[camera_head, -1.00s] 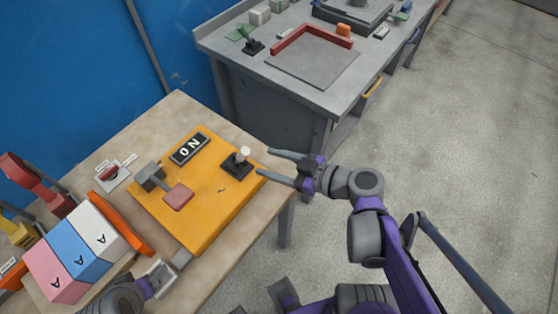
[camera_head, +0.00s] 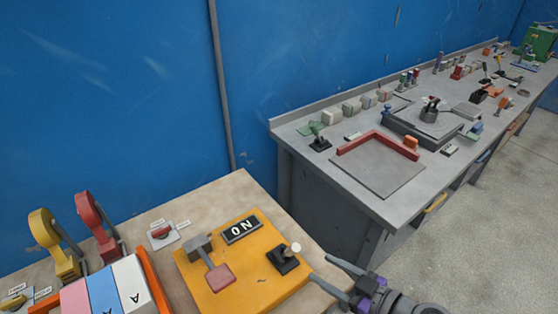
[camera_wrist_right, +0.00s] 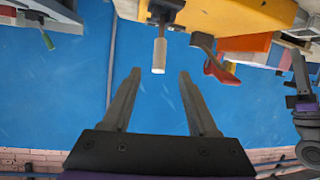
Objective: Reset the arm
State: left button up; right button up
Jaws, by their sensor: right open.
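My right gripper (camera_head: 336,282) is at the lower right of the head view, beside the right edge of the orange panel (camera_head: 222,294). Its two fingers are spread, with nothing between them. In the right wrist view the open fingers (camera_wrist_right: 148,95) point toward a white-tipped toggle lever (camera_wrist_right: 159,55), and a gap shows between them and it. The lever (camera_head: 291,250) stands on a black base on the panel. The panel also carries a black ON sign (camera_head: 241,230) and a grey lever with a red pad (camera_head: 219,277). My left gripper is out of the head view.
Pink, blue and white blocks (camera_head: 131,284) lie at the lower left, by yellow and red levers (camera_head: 92,222). A red switch (camera_head: 161,232) sits behind the panel. A grey workbench (camera_head: 300,157) with a red-edged plate and small items stands to the right. Open floor lies beyond.

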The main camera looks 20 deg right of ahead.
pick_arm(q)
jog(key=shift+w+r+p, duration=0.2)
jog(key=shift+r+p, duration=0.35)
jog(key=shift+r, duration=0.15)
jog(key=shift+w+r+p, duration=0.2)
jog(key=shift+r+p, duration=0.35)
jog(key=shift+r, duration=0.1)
pick_arm(e)
jog(key=s+a+f+m+g+h, duration=0.3)
jog(key=f+m+g+h, duration=0.2)
jog(key=m+g+h, duration=0.1)
jog(key=shift+s+f+m+g+h, duration=0.3)
jog(key=shift+s+m+g+h, duration=0.15)
jog(key=shift+g, duration=0.25)
jog(key=shift+w, duration=0.1)
